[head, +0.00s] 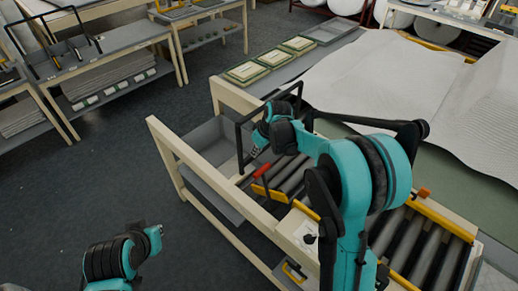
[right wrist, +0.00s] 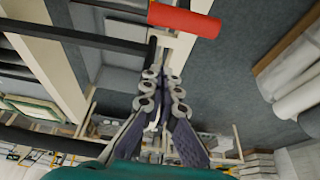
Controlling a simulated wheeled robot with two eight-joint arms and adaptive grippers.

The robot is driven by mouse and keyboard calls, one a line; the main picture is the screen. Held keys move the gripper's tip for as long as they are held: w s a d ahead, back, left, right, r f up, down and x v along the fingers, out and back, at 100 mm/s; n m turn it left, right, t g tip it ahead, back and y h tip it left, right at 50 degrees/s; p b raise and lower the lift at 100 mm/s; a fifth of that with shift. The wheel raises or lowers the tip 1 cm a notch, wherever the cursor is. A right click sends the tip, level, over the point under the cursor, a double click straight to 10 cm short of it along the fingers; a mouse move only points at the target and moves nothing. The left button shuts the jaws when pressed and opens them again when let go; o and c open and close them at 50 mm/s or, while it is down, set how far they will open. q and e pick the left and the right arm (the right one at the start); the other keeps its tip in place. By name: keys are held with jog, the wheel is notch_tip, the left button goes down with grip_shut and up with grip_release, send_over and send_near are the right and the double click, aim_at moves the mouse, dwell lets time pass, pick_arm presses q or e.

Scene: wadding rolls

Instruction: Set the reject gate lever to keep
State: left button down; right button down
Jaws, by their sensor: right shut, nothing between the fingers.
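The reject gate lever shows as a red handle (head: 262,171) beside the roller conveyor, above a yellow bar (head: 270,193). In the right wrist view the red handle (right wrist: 185,18) lies across the top, just beyond my fingertips and apart from them. My right gripper (head: 251,155) is close to the handle, partly hidden by my own wrist and a black frame. In the right wrist view its fingers (right wrist: 163,62) are together with nothing between them. My left arm shows at the lower left, but its gripper fingers cannot be made out. Any keep marking is not readable.
A black frame (head: 240,128) stands near my right gripper; a grey bin (head: 208,142) lies left of it. The conveyor rollers (head: 408,240) run to the lower right. A white wadding sheet (head: 375,75) covers the table behind. The floor at left is open.

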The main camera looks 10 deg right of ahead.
jog(key=f, duration=0.1)
jog(key=s+f, duration=0.1)
jog(key=f, duration=0.1)
jog(key=s+d+f, duration=0.1)
jog(key=shift+d+f, duration=0.1)
jog(key=shift+f, duration=0.1)
jog(key=shift+s+d, duration=0.1)
dwell(0.3)
